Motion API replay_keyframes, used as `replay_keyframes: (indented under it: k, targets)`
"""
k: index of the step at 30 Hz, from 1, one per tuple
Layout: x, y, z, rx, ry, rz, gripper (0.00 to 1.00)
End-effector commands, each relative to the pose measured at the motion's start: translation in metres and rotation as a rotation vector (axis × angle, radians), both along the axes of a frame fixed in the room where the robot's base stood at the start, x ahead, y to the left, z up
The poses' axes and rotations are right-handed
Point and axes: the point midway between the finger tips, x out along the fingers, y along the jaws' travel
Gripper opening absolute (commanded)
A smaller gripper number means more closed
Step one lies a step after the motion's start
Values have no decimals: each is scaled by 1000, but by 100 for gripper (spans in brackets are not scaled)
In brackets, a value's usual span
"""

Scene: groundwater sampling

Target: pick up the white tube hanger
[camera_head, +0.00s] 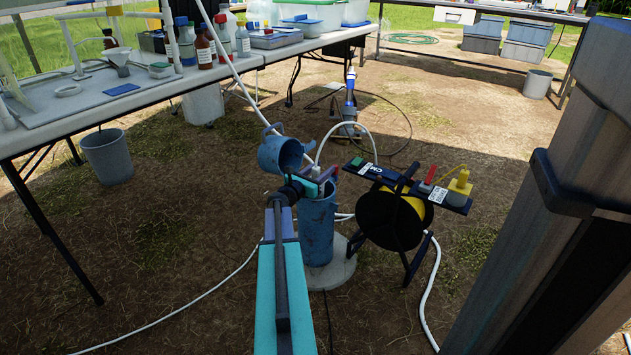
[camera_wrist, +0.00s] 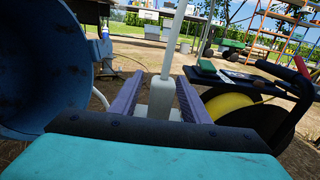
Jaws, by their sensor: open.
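The white tube hanger (camera_wrist: 160,98) stands upright between my two fingers in the wrist view, with a white tube rising from its top. In the head view the hanger (camera_head: 316,172) is small and partly covered by my gripper at the mouth of the blue well casing (camera_head: 318,232). My gripper (camera_head: 322,180) is open around the hanger, one finger on each side, also seen in the wrist view (camera_wrist: 157,92). The hanger's lower end is hidden by my gripper's body. I cannot tell whether either finger touches it.
The blue well lid (camera_head: 282,154) is swung open, close on the left of my gripper. A black reel (camera_head: 386,222) with yellow tape stands close on the right. A white table (camera_head: 225,70) with bottles is at the upper left. Bare ground lies beyond the casing.

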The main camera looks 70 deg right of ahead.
Motion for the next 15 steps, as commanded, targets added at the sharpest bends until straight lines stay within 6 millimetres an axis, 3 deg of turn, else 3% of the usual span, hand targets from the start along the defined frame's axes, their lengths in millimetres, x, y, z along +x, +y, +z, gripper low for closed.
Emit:
replay_keyframes:
  k: [4, 11, 15]
  targets:
    - [0, 0, 0, 0, 0, 0, 39]
    - [0, 0, 0, 0, 0, 0, 0]
    - [0, 0, 0, 0, 0, 0, 0]
